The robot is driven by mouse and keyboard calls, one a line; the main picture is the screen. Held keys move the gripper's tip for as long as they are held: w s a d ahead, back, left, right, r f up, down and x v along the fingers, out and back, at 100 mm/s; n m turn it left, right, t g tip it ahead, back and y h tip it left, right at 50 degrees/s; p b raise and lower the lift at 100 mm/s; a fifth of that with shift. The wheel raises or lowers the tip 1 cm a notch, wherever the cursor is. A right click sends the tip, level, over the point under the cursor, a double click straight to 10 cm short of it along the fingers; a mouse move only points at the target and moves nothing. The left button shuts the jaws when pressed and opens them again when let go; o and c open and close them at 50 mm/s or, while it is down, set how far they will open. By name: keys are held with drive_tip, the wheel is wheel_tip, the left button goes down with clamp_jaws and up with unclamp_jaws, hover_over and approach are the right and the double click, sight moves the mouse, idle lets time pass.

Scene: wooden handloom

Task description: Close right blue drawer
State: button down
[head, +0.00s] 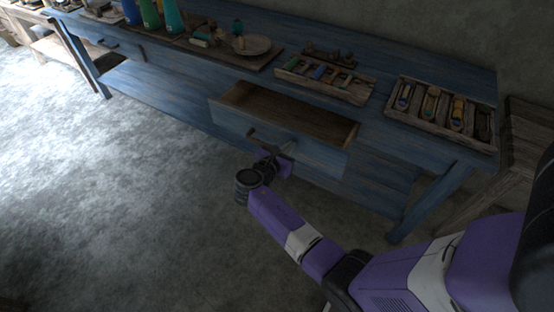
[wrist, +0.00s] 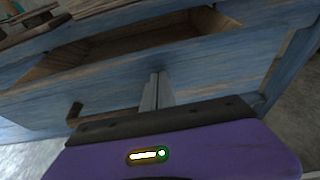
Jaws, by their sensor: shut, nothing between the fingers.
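The right blue drawer (head: 315,148) stands pulled out of the long blue table in the head view, its wooden inside empty. It also fills much of the wrist view (wrist: 110,92), where its open inside shows above the front panel. My gripper (head: 276,150) is at the drawer's front, near the dark handle (head: 265,140). In the wrist view my gripper's closed fingers (wrist: 157,90) point at the front panel, to the right of a dark handle end (wrist: 75,112). I cannot tell whether the fingertips touch the panel.
The blue table (head: 300,50) carries a tray of small spools (head: 325,80), another tray (head: 440,112), a board with a plate (head: 252,45), and coloured bottles (head: 172,16). A table leg (head: 425,205) stands right of the drawer. The grey floor is clear at left.

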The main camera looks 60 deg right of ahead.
sight(296, 132)
drive_tip(key=d+b, duration=0.1)
drive_tip(key=d, duration=1)
drive_tip(key=d+b, duration=0.1)
drive_tip(key=d, duration=0.5)
drive_tip(key=shift+w+d+b, duration=0.3)
drive_tip(key=shift+d, duration=0.4)
drive_tip(key=shift+d+r, duration=0.1)
drive_tip(key=shift+d, duration=0.1)
drive_tip(key=shift+d+r, duration=0.1)
drive_tip(key=shift+a, duration=0.55)
drive_tip(key=p+v, duration=0.1)
drive_tip(key=v, duration=0.3)
drive_tip(key=f+p+v, duration=0.1)
drive_tip(key=v, duration=0.4)
drive_tip(key=p+v, duration=0.1)
drive_tip(key=v, duration=0.3)
drive_tip(key=shift+a+f, duration=0.15)
drive_tip(key=shift+a, duration=0.25)
